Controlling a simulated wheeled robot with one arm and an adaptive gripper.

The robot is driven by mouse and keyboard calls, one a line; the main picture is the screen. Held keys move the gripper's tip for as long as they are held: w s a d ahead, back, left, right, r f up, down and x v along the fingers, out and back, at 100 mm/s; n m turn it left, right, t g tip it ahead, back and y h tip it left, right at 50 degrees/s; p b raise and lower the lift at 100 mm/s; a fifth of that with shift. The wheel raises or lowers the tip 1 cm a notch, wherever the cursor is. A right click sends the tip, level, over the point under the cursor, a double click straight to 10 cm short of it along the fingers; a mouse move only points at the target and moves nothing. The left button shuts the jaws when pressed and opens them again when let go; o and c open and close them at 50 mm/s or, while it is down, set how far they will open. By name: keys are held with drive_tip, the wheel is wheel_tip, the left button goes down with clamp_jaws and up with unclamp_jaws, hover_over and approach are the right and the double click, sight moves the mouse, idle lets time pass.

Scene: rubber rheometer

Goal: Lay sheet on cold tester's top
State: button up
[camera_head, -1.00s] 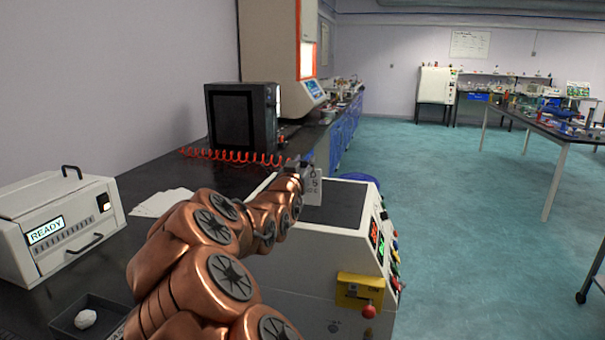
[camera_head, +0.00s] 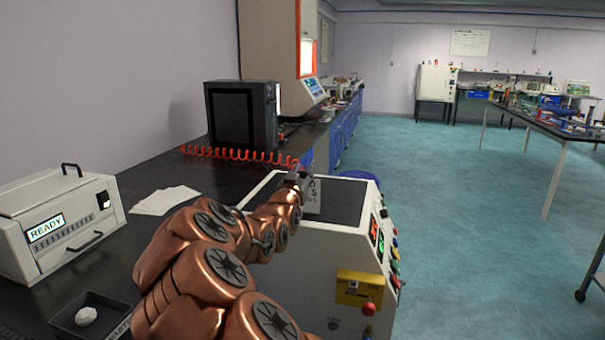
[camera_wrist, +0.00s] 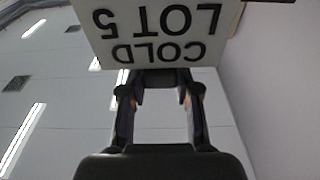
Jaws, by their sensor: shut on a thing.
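A white sheet printed "COLD LOT 5" shows upside down at the top of the wrist view (camera_wrist: 150,35). My gripper (camera_wrist: 168,78) is shut on the sheet's edge. In the head view the sheet (camera_head: 314,198) appears small and pale beside my gripper (camera_head: 299,175), over the dark flat top (camera_head: 343,200) of a white tester (camera_head: 310,255). The sheet looks tilted up, not flat. I cannot tell whether its lower edge touches the top. My arm hides part of the tester's left side.
Several white sheets (camera_head: 165,200) lie on the black bench, right of a white READY box (camera_head: 55,225). A dark tray (camera_head: 92,318) holds a white lump. A red coiled hose (camera_head: 230,154) runs behind my gripper, near a black box (camera_head: 240,118). Open floor lies right.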

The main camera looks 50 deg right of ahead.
drive_tip(key=o, duration=0.9)
drive_tip(key=shift+r, duration=0.1)
drive_tip(key=shift+r, duration=0.3)
drive_tip(key=shift+b+v, duration=0.6)
drive_tip(key=shift+v, duration=5.45)
drive_tip(key=shift+f, duration=0.15)
